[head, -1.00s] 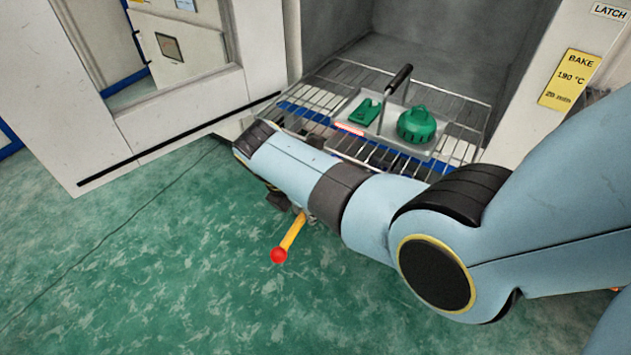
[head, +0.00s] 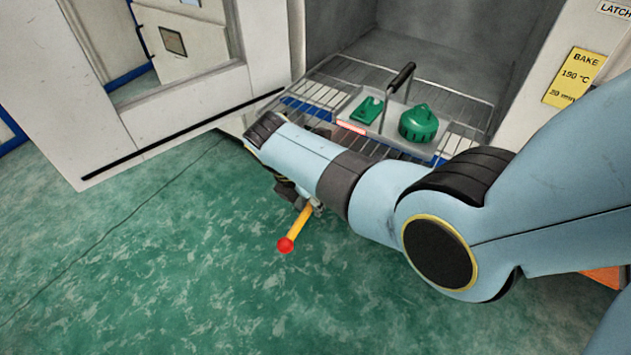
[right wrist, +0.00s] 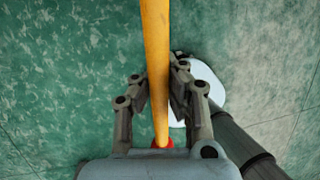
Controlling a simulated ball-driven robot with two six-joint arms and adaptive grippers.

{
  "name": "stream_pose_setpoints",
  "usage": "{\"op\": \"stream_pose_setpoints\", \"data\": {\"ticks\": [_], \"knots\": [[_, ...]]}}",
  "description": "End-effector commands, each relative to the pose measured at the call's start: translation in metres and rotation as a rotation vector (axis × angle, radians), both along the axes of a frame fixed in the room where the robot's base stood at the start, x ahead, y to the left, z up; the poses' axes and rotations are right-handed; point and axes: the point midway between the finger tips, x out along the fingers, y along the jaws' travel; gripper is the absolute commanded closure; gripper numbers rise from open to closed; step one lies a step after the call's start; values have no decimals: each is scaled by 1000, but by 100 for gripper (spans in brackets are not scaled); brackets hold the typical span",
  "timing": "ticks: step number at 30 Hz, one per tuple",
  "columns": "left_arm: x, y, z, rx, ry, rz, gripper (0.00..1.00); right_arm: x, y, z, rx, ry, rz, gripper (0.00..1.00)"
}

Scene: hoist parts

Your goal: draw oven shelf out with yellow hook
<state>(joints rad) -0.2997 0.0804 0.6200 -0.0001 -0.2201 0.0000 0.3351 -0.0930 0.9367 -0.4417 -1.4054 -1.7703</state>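The yellow hook (head: 303,219) has a red ball (head: 286,245) on its near end. In the right wrist view its yellow rod (right wrist: 156,50) runs between the fingers and out of the top edge. My right gripper (right wrist: 155,95) is shut on that rod; in the head view it is mostly hidden under my right arm. The hook's far end is hidden, so I cannot tell whether it touches the shelf. The wire oven shelf (head: 461,109) juts out of the open oven, its front partly behind my arm. My left gripper is out of view.
A metal tray (head: 388,126) with a black-topped handle (head: 401,76) sits on the shelf. It holds a green block (head: 367,110) and a green round part (head: 418,122). The oven door (head: 160,135) stands open at left. The green floor in front is clear.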

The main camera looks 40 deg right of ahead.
Motion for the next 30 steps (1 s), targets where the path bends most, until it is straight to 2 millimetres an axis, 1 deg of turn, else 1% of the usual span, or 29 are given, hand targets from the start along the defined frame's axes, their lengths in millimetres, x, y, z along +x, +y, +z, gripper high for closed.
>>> {"op": "stream_pose_setpoints", "data": {"ticks": [14,17,30], "knots": [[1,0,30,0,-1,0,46,1,0,30,-1,-2,0,100],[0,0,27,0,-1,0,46,1,0,33,0,-3,-1,100],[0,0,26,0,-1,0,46,1,0,61,0,-2,0,100]]}}
